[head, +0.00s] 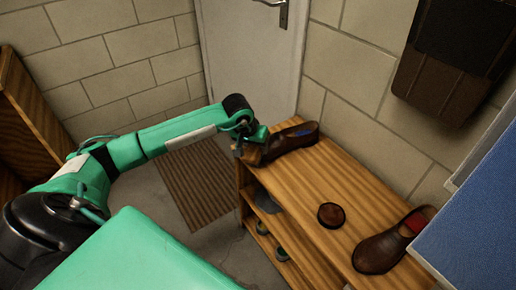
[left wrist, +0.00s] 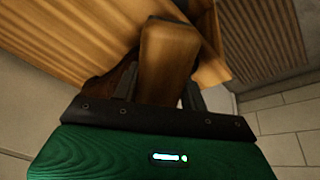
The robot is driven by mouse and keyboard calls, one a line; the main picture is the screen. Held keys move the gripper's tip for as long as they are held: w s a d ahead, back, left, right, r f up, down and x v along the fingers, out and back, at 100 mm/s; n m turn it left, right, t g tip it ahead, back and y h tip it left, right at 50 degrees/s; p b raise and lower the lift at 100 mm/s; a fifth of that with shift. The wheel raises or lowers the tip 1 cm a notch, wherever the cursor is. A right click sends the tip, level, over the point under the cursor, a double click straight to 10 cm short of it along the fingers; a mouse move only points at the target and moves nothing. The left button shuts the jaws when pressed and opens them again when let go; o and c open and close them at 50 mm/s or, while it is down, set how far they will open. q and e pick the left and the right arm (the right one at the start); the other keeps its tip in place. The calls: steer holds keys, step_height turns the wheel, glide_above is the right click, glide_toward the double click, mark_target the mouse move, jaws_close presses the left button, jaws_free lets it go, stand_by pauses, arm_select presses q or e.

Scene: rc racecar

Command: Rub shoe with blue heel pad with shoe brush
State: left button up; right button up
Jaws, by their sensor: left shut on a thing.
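The brown shoe with the blue heel pad (head: 291,139) lies at the far end of the wooden bench, against the wall. My left gripper (head: 247,142) is at its near-left end. In the left wrist view my left gripper (left wrist: 160,90) is shut on a light wooden block, which looks like the shoe brush (left wrist: 168,52). The brush also shows as a tan patch in the head view (head: 252,154), close beside the shoe; I cannot tell whether they touch. Its bristles are hidden. My right gripper is not in view.
A second brown shoe with a red heel pad (head: 392,241) and a round dark tin-like thing (head: 331,215) stand on the bench (head: 310,180). Shelves below hold footwear. A door (head: 250,60) and a striped mat (head: 195,182) are behind. A blue panel (head: 475,215) is at right.

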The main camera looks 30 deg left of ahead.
arm_select(q)
steer(key=shift+a+f, duration=0.1)
steer(key=shift+s+a+r+p, duration=0.1)
steer(key=shift+r+p, duration=0.2)
steer(key=shift+r, duration=0.1)
steer(key=p+v, duration=0.2)
steer(key=v, duration=0.2)
steer(key=shift+r, duration=0.2)
steer(key=shift+s+r, duration=0.1)
steer(key=shift+r, duration=0.3)
steer(key=shift+r+p, duration=0.1)
steer(key=shift+p, duration=0.2)
steer(key=shift+p+v, duration=0.65)
steer(key=shift+v, duration=0.85)
